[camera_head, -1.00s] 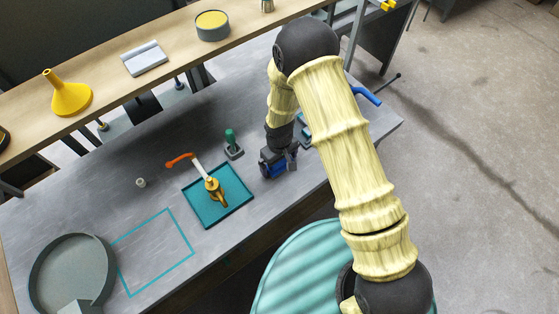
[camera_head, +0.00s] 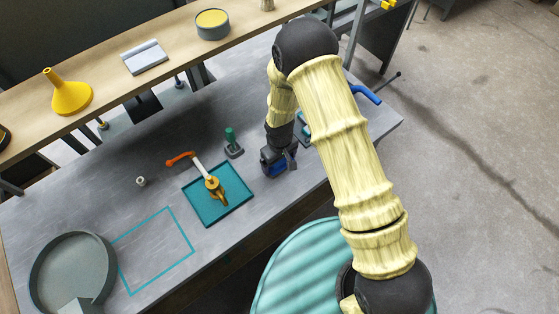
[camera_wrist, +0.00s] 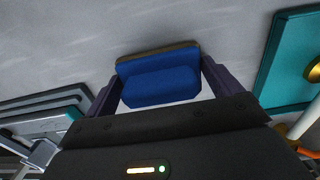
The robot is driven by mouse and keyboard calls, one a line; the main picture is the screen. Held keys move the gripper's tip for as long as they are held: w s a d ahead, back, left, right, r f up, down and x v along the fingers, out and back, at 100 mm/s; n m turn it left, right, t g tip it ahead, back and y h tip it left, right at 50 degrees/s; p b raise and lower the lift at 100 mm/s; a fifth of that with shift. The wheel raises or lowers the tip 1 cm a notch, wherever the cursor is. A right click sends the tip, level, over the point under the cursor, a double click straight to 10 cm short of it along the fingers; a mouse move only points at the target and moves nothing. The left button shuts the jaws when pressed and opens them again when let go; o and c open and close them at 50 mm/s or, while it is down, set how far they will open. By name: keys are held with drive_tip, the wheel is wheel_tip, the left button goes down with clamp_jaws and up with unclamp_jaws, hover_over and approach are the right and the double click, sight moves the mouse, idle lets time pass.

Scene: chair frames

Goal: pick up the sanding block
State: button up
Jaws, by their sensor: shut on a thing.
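The sanding block (camera_wrist: 160,84) is blue with a thin brown layer along its far edge. In the wrist view it sits between the two dark fingers of my gripper (camera_wrist: 160,88), which are shut on its sides. In the head view my gripper (camera_head: 279,163) is low over the grey workbench, right of the teal tray, and the blue block (camera_head: 272,168) shows partly at its fingers. I cannot tell whether the block touches the bench.
A teal tray (camera_head: 240,208) with a brass-coloured tool (camera_head: 214,188) lies to the left. A round grey pan (camera_head: 50,247) and a teal outlined rectangle (camera_head: 164,208) are farther left. A wooden shelf (camera_head: 105,96) runs behind.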

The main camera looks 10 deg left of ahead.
wheel_tip(320, 180, up, 10)
drive_tip(key=b, duration=0.2)
drive_tip(key=shift+b, duration=0.35)
idle(0.4)
